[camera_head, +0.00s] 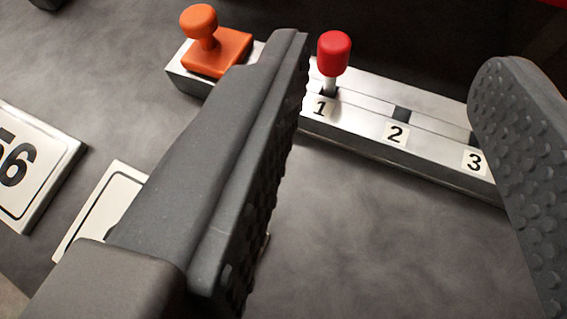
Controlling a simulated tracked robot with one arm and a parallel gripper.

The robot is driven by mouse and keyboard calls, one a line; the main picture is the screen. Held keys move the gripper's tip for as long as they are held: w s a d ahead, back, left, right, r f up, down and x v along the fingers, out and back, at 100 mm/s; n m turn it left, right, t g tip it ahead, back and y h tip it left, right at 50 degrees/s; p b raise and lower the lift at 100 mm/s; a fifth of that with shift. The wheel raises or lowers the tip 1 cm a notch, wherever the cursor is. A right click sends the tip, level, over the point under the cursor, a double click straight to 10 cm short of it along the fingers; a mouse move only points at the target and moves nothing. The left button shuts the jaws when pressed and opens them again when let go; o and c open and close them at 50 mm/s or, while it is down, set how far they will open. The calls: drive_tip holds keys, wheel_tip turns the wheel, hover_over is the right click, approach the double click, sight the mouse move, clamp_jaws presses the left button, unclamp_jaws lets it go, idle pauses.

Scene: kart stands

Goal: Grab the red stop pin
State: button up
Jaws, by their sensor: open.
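The red stop pin (333,58) has a rounded red cap on a short metal stem. It stands upright in the slot labelled 1 of a metal rail (430,152). My gripper (395,75) is open, with one dark studded finger at centre left and the other at the right edge. In the picture the pin shows between the fingers, close beside the left finger's tip. I cannot tell how far beyond the fingertips it is. Nothing is held between the fingers.
An orange block with a round knob (215,45) sits on the rail's left end. The slots labelled 2 (396,133) and 3 (474,161) look empty. A numbered plate (25,165) lies at left; another plate (100,210) is partly hidden by the left finger. Grey surface between the fingers is clear.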

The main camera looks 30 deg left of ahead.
approach(333, 63)
drive_tip(key=x, duration=0.2)
drive_tip(key=b+x, duration=0.1)
drive_tip(key=x, duration=0.2)
drive_tip(key=d+b+x, duration=0.1)
drive_tip(key=x, duration=0.1)
drive_tip(key=shift+w+a+f, duration=0.15)
drive_tip(key=shift+w+f, duration=0.15)
drive_tip(key=shift+f, duration=0.1)
drive_tip(key=shift+a+r+b+x, duration=0.15)
drive_tip(key=shift+b+x, duration=0.1)
drive_tip(key=shift+x, duration=0.65)
drive_tip(key=shift+a+r+b+x, duration=0.15)
drive_tip(key=shift+b+x, duration=0.1)
drive_tip(key=shift+x, duration=0.6)
drive_tip(key=shift+a+f+b+x, duration=0.15)
drive_tip(key=shift+b+x, duration=0.1)
drive_tip(key=shift+x, duration=0.65)
drive_tip(key=shift+r, duration=0.15)
clamp_jaws()
